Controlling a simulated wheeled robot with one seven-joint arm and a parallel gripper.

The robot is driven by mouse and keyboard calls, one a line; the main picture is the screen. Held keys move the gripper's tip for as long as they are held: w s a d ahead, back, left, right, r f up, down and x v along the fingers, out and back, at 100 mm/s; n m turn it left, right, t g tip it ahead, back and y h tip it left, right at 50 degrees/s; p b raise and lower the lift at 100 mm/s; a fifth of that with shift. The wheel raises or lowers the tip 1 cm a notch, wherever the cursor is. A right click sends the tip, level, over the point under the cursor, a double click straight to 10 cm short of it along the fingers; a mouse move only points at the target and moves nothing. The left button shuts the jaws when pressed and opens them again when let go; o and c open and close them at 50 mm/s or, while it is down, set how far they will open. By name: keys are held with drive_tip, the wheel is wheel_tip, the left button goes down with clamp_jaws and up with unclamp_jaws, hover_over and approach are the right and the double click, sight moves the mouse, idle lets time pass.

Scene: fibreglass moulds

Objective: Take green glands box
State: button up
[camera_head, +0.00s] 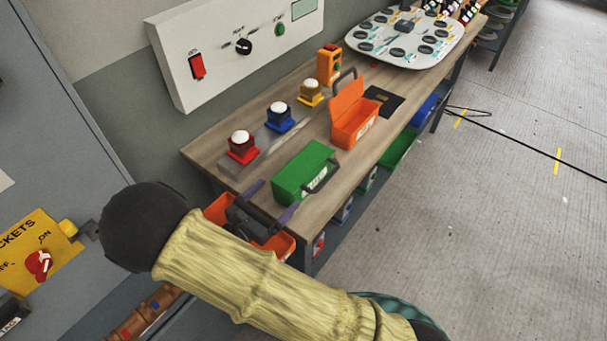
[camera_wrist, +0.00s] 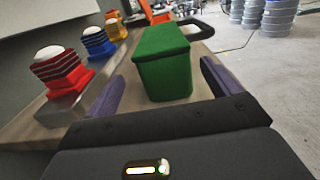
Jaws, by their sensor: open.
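The green box (camera_head: 305,173) stands closed on the wooden workbench, with a dark handle and a white label on its front side. The label is too small to read. It also shows in the wrist view (camera_wrist: 163,65), upright and ahead of my gripper. My gripper (camera_head: 271,200) is at the near-left end of the bench, beside the green box. Its two purple fingers are spread apart in the wrist view (camera_wrist: 162,86), with the near end of the green box between their directions. Nothing is held.
An open orange box (camera_head: 354,115) stands behind the green one. Red (camera_head: 241,146), blue (camera_head: 279,117) and yellow (camera_head: 310,93) button units line the wall side. An orange switch box (camera_head: 329,64) and a white board (camera_head: 409,37) are farther back. The floor at right is open.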

drive_tip(key=shift+x, duration=0.9)
drive_tip(key=shift+d, duration=0.1)
